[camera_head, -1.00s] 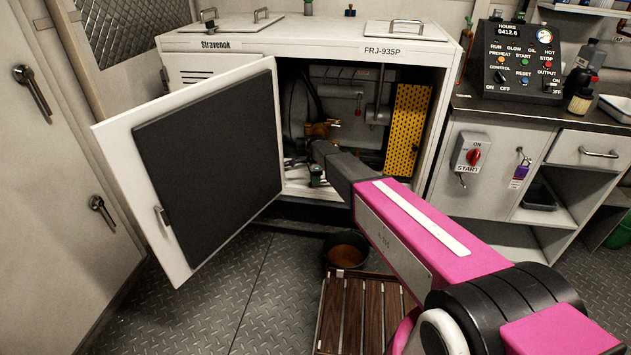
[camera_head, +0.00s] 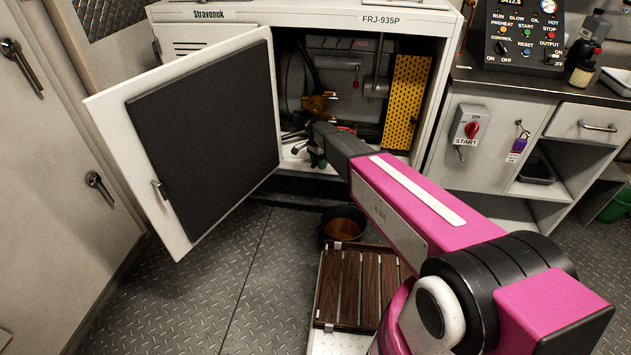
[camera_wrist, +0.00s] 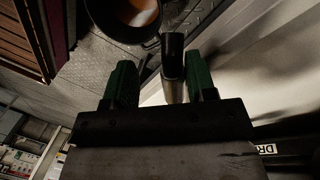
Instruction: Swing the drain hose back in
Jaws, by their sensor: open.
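My gripper (camera_head: 317,157) is at the lower front opening of the white cabinet, its green fingers partly hidden by my arm. In the wrist view my open gripper (camera_wrist: 160,62) has one green finger on each side of a short dark tube with a grey lower part (camera_wrist: 172,68), which looks like the drain hose. The tube is closer to the right finger, and I cannot tell whether it touches. In the head view the hose cannot be made out clearly. A round black pan (camera_head: 343,224) with brown liquid stands on the floor below the opening; it also shows in the wrist view (camera_wrist: 128,30).
The cabinet door (camera_head: 200,140) stands wide open to the left. Inside the cabinet are pipes, a brass-coloured fitting (camera_head: 318,104) and a yellow perforated panel (camera_head: 407,100). A wooden slatted platform (camera_head: 358,290) lies in front of the pan. The floor on the left is clear.

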